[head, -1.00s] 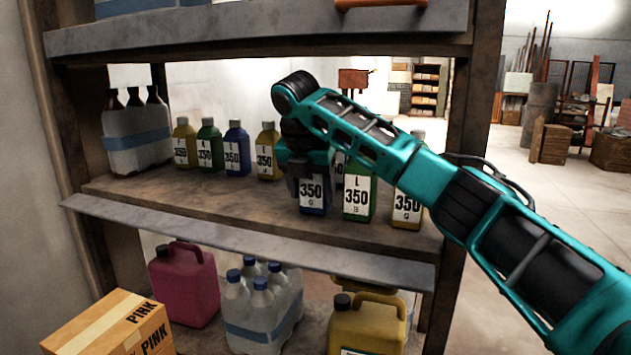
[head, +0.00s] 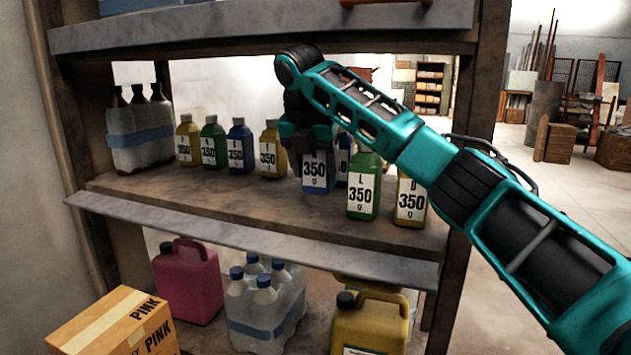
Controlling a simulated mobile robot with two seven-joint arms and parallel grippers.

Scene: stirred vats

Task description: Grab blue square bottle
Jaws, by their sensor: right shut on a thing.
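A blue square bottle (head: 318,187) with a white 350 g label is in my right gripper (head: 312,150), on the right half of the middle shelf. The gripper comes from above and is shut around its upper part, hiding the cap. The bottle's base looks slightly above the shelf board. Another blue bottle (head: 239,148) stands upright further left. Part of one more blue bottle (head: 342,172) shows behind the held one. My left gripper is not in view.
A green bottle (head: 363,187) and a yellow bottle (head: 410,203) stand close to the right of the held bottle. A yellow bottle (head: 270,152) stands to its left. The upper shelf (head: 250,38) is close above my arm. The middle shelf's front (head: 210,215) is bare.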

